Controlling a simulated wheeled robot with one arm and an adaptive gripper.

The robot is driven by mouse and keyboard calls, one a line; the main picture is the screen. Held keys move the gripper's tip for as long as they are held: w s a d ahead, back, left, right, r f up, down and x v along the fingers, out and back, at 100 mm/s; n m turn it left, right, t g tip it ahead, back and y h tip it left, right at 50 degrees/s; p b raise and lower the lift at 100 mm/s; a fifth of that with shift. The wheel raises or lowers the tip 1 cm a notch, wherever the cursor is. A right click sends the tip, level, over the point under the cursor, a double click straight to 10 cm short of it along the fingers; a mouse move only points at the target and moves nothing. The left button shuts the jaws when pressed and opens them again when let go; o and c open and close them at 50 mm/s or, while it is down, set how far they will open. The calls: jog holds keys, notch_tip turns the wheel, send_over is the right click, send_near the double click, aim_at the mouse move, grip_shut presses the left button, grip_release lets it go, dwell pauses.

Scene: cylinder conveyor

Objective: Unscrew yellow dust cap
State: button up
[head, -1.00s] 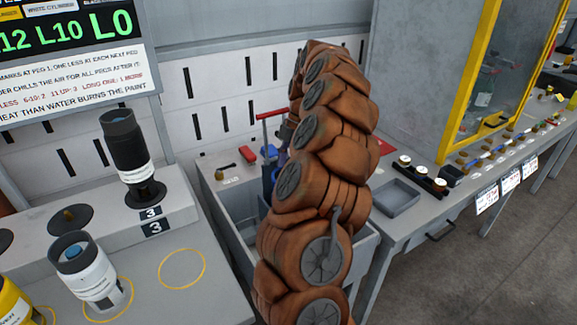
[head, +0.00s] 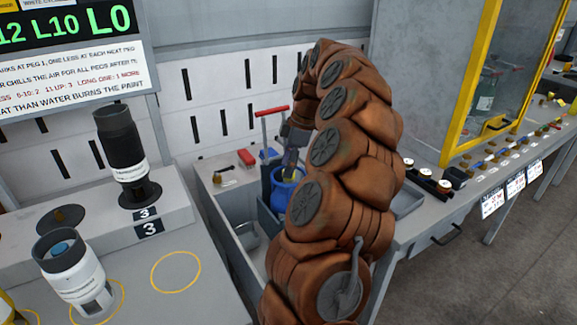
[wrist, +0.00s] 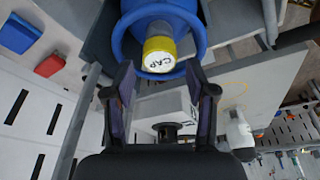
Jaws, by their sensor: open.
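The yellow dust cap (wrist: 158,55) has a white end marked CAP and sits on the end of a blue cylinder (wrist: 134,47) with a blue ring around it, in the wrist view. The blue cylinder also shows in the head view (head: 285,190), partly behind my arm. My gripper (wrist: 161,78) is open and empty. Its two fingers lie to either side below the cap in the wrist view, with the cap just beyond the gap between the tips. I cannot tell whether they touch it. In the head view my gripper (head: 291,158) is above the cylinder.
The cylinder stands among grey bins (head: 238,205). A red-handled tool (head: 268,112) rises behind it. A red block (head: 246,157) lies to the left. A black cylinder (head: 121,145) and a white cylinder (head: 75,275) stand on the left bench. A yellow-framed glass booth (head: 485,75) is at right.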

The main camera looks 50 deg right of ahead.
jog(key=m+b, duration=0.2)
jog(key=m+h+b, duration=0.1)
jog(key=shift+f+m+t, duration=0.25)
jog(key=shift+m+t, duration=0.05)
jog(key=shift+m, duration=0.1)
jog(key=shift+r+m+b, duration=0.25)
jog(key=shift+m+b, duration=0.15)
jog(key=shift+m, duration=0.3)
jog(key=shift+f+m+h+b, duration=0.3)
jog(key=shift+m+h+b, duration=0.1)
jog(key=shift+m+b, duration=0.75)
jog(key=m+b, duration=0.2)
jog(key=shift+m+h, duration=0.35)
jog(key=shift+h, duration=0.05)
jog(key=shift+r+m, duration=0.25)
jog(key=shift+m, duration=0.25)
